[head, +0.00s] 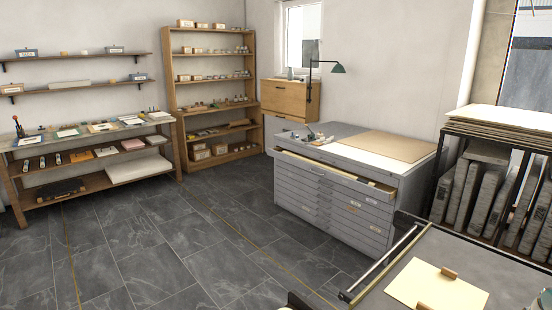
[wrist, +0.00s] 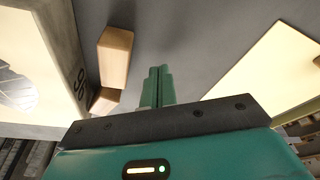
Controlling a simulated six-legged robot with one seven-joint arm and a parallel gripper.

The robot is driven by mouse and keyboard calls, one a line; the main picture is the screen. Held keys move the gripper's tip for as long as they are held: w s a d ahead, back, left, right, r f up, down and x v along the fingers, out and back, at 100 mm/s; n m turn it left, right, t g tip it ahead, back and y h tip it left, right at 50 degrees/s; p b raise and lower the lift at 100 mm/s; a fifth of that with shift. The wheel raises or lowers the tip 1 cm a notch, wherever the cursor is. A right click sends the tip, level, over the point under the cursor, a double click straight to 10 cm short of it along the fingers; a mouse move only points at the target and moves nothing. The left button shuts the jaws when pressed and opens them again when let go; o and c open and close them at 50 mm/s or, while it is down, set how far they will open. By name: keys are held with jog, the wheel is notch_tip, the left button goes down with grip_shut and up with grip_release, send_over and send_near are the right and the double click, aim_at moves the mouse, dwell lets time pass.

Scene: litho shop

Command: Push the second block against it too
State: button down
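My gripper (wrist: 157,88) shows in the wrist view with its two green fingers together and nothing between them. To its left is a pale stone slab (wrist: 45,40) with a dark marking on its grey side. A wooden block (wrist: 114,55) lies beside that side, apart from the fingers. A second wooden piece (wrist: 104,100) shows below it, close against the slab; I cannot tell whether they are separate blocks. A cream sheet (wrist: 268,75) lies right of the fingers. In the head view two wooden blocks (head: 449,273) are on or beside a cream sheet (head: 430,290).
The sheet in the head view lies on a grey bed (head: 420,252) with a metal rail (head: 385,262) on its left. A rack of stone slabs (head: 490,185) stands behind. A grey drawer cabinet (head: 340,200) has its top drawer partly open. Open tiled floor (head: 170,240) lies left.

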jog(key=shift+f, duration=0.7)
jog(key=shift+s+d, duration=1.3)
jog(key=shift+s, duration=0.2)
dwell(0.5)
jog(key=shift+w, duration=0.1)
jog(key=shift+w+a+r, duration=0.3)
jog(key=shift+w+a, duration=0.55)
jog(key=shift+w, duration=0.05)
jog(key=w+v, duration=0.1)
jog(key=v, duration=0.6)
jog(key=shift+w+d+r, duration=0.25)
jog(key=shift+r, duration=0.35)
